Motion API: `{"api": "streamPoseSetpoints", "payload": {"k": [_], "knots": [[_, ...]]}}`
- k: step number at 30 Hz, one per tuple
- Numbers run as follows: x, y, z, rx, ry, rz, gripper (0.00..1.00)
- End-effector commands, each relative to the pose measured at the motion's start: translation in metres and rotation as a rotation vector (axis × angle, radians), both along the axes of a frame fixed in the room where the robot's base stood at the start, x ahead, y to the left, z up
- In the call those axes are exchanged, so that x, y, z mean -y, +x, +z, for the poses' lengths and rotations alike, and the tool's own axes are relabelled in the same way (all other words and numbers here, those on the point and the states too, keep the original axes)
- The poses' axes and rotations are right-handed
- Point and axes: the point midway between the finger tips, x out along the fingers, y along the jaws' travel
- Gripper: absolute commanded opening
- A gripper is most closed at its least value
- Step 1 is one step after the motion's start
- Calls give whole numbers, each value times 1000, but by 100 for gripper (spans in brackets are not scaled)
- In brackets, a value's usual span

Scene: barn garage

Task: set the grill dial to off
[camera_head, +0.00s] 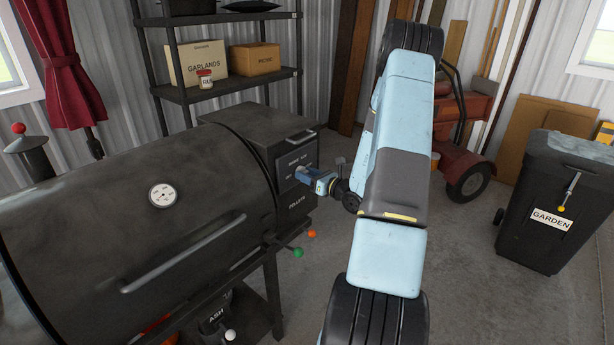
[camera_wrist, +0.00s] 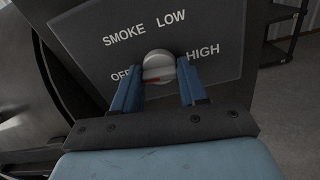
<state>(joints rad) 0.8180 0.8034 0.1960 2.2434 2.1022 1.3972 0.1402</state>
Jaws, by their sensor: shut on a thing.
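The grill dial (camera_wrist: 158,66) is a round pale grey knob with a red mark, on a dark panel (camera_wrist: 215,28) lettered OFF, SMOKE, LOW and HIGH. In the wrist view the red mark is on the knob's lower left side, below the OFF label (camera_wrist: 122,74). My gripper (camera_wrist: 160,80) has its two blue fingers on either side of the dial and is shut on it. In the head view my gripper (camera_head: 302,174) is at the front of the grill's pellet box (camera_head: 262,140); the dial is hidden there.
The black grill barrel (camera_head: 120,215) with its long handle (camera_head: 185,252) is left of my arm. A shelf rack (camera_head: 225,88) with boxes stands behind. A red machine (camera_head: 462,130) and a black GARDEN bin (camera_head: 553,185) are at right. Concrete floor (camera_head: 465,270) is clear between.

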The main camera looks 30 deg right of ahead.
Motion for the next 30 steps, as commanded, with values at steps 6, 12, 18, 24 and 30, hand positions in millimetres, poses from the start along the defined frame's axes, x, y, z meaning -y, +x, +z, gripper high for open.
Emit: {"api": "streamPoseSetpoints", "payload": {"k": [6, 12, 18, 24, 30], "knots": [[1, -1, -3, 24, -87, -2, 12], [1, -2, -3, 37, -124, -2, 12], [1, -1, -2, 41, -131, -2, 12], [1, -1, -2, 42, -131, -2, 12], [1, -1, -1, 44, -130, -2, 58]]}}
